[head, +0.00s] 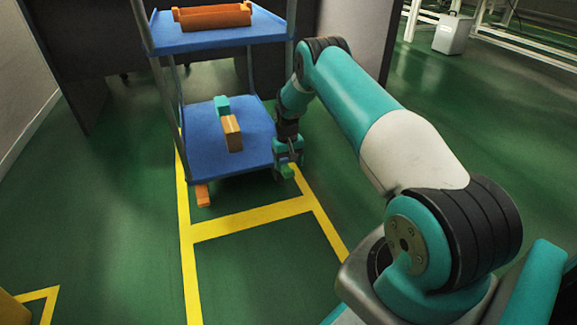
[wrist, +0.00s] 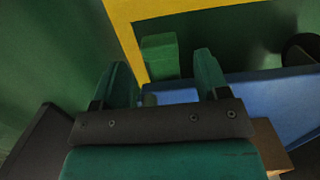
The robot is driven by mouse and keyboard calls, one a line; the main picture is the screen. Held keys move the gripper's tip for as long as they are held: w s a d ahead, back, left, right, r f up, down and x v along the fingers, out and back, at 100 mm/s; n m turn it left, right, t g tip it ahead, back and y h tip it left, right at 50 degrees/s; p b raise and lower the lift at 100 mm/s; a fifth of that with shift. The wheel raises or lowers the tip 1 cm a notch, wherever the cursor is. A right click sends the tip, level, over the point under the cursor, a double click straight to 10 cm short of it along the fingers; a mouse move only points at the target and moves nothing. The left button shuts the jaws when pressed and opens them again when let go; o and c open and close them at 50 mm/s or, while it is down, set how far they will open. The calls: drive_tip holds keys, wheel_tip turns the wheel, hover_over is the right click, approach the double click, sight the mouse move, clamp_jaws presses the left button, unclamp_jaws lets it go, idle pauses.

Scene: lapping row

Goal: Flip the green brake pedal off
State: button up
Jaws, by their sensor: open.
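The green brake pedal (head: 287,171) sticks out at the lower right corner of the blue cart, close to the floor, in the head view. In the wrist view it is a green block (wrist: 160,57) just beyond the fingertips, between the two fingers in the picture. My gripper (head: 287,160) points down beside that corner of the cart, just above the pedal. In the wrist view my gripper (wrist: 163,75) is open, with nothing between its fingers. I cannot tell whether a finger touches the pedal. An orange pedal (head: 202,195) sticks out at the cart's lower left corner.
The cart's lower blue shelf (head: 200,160) carries a teal block (head: 222,105) and a brown box (head: 232,133). The upper shelf (head: 190,42) holds an orange tray (head: 213,20). Yellow floor lines (head: 250,219) surround the cart. The floor in front is clear.

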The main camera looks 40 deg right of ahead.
wheel_tip(320, 180, up, 9)
drive_tip(key=p, duration=0.3)
drive_tip(key=shift+w+d+p, duration=0.15)
drive_tip(key=shift+w+p, duration=0.2)
drive_tip(key=shift+r, duration=0.1)
drive_tip(key=s+a+r+n+t+y+p, duration=0.1)
drive_tip(key=s+a+r+n+p, duration=0.25)
drive_tip(key=a+r, duration=1)
drive_tip(key=s+a+r+n+y+p, duration=0.1)
drive_tip(key=s+a+r+n+p, duration=0.2)
drive_tip(key=a+r, duration=1)
drive_tip(key=s+a+r+n+y+p, duration=0.1)
drive_tip(key=s+a+r+n+p, duration=0.15)
drive_tip(key=s+r, duration=0.45)
drive_tip(key=s+a+r+n+p, duration=0.1)
drive_tip(key=s+a+r, duration=0.3)
drive_tip(key=s, duration=0.7)
drive_tip(key=s+a+r+n+y+p, duration=0.1)
drive_tip(key=s+a+r+p, duration=0.15)
drive_tip(key=s+r, duration=0.45)
drive_tip(key=s+r+p, duration=0.3)
drive_tip(key=r+p, duration=3.2)
drive_tip(key=p, duration=0.2)
drive_tip(key=shift+r, duration=0.4)
